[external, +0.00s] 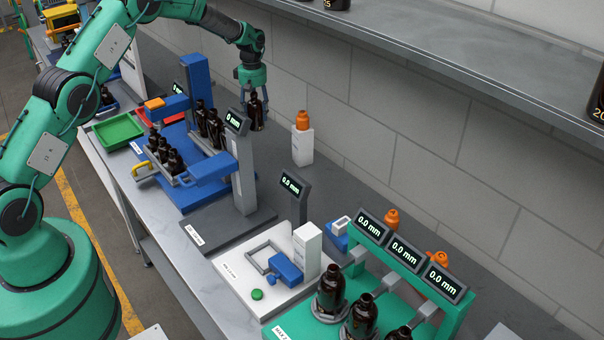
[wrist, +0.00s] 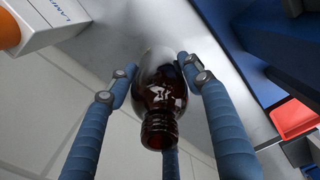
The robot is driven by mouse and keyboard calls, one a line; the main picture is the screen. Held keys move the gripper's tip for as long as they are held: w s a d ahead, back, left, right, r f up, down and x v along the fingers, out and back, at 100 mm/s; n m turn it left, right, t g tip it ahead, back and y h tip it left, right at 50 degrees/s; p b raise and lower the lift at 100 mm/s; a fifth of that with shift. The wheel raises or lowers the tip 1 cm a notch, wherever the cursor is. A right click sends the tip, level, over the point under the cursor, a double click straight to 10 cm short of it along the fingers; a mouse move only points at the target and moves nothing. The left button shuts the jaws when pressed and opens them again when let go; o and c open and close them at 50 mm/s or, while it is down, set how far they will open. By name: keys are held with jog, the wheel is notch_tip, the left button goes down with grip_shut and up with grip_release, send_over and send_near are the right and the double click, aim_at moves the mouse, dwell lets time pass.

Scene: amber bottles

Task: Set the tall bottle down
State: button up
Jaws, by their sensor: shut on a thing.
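A dark amber bottle (wrist: 160,100) is between the blue fingers of my gripper (wrist: 158,80) in the wrist view, its threaded neck toward the camera. In the external view my gripper (external: 254,92) points down and is shut on this bottle (external: 256,113), at the back of the bench near the wall. I cannot tell whether the bottle's base touches the bench. Other amber bottles (external: 214,130) stand in the blue station left of my gripper, with a shorter group (external: 170,155) in front.
A white block with an orange top (external: 302,145) stands right of the held bottle. The blue station's column (external: 196,85) and a grey display post (external: 242,170) are close by. A green tray (external: 118,131) lies at left. A grey shelf (external: 440,55) overhangs at right.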

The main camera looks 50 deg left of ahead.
aim_at(255, 104)
jog(key=shift+f, duration=2.55)
jog(key=shift+f+p, duration=0.4)
jog(key=shift+f, duration=1.45)
jog(key=shift+f, duration=0.2)
jog(key=o, duration=1.3)
jog(key=shift+r, duration=0.1)
jog(key=shift+r+b, duration=0.55)
jog(key=shift+r, duration=5.55)
